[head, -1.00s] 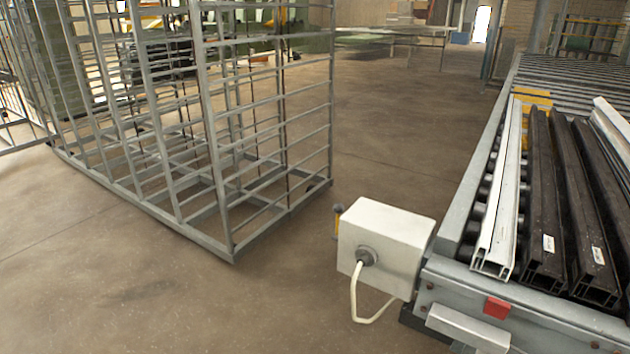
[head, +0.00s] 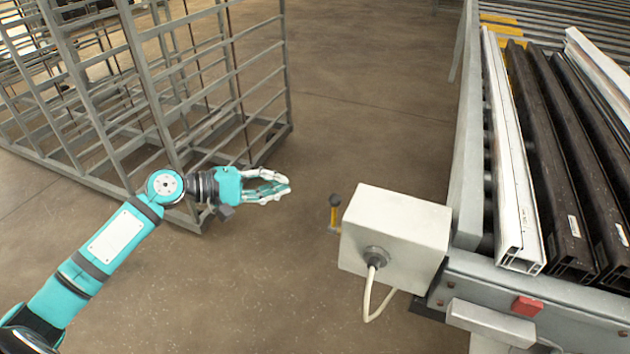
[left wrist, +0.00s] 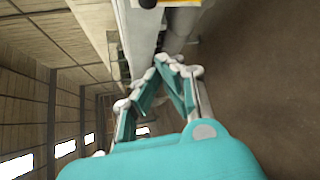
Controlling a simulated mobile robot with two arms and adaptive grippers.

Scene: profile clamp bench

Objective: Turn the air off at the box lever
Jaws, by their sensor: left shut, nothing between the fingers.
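The pale box (head: 395,238) is fixed at the near left corner of the roller bench. A cable loops out of a round fitting on its front. The lever (head: 335,213), yellow with a dark tip, stands upright at the box's left side. My left gripper (head: 287,188) is to the left of the lever, apart from it, pointing right. Its fingers are closed together and empty, and they also show in the left wrist view (left wrist: 167,62). My right gripper is not in view.
A grey metal rack (head: 190,130) stands behind my left arm. White and black profiles (head: 518,170) lie on the roller bench at the right. A red block (head: 527,306) is on the bench's front. The floor between rack and box is clear.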

